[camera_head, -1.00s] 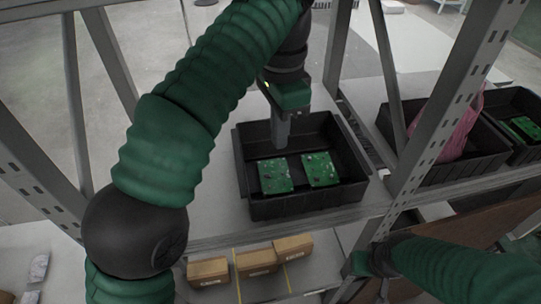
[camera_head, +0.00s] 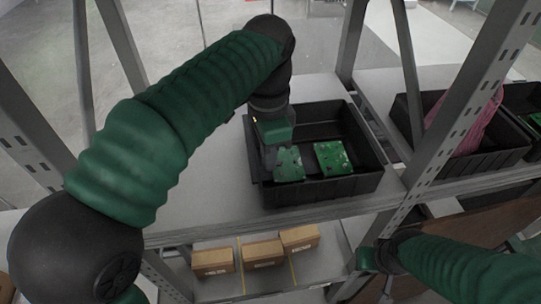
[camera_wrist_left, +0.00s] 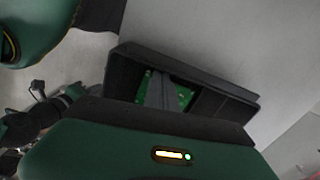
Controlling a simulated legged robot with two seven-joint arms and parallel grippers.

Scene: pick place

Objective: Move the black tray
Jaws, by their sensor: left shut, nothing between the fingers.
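The black tray (camera_head: 330,190) is an open rectangular bin standing on the grey shelf in the head view. Two green circuit boards lie inside it, a left one (camera_head: 289,164) and a right one (camera_head: 332,158). My left gripper (camera_head: 268,160) is shut and empty, at the tray's left side beside the left board; I cannot tell whether it touches the wall. The wrist view shows its fingers (camera_wrist_left: 166,92) over the tray (camera_wrist_left: 210,82), in front of a green board. My right gripper (camera_head: 385,280) is low at the right, away from the tray; its fingers are unclear.
Several cardboard boxes (camera_head: 262,252) sit on the lower shelf. Bare shelf (camera_head: 215,180) lies left of the tray.

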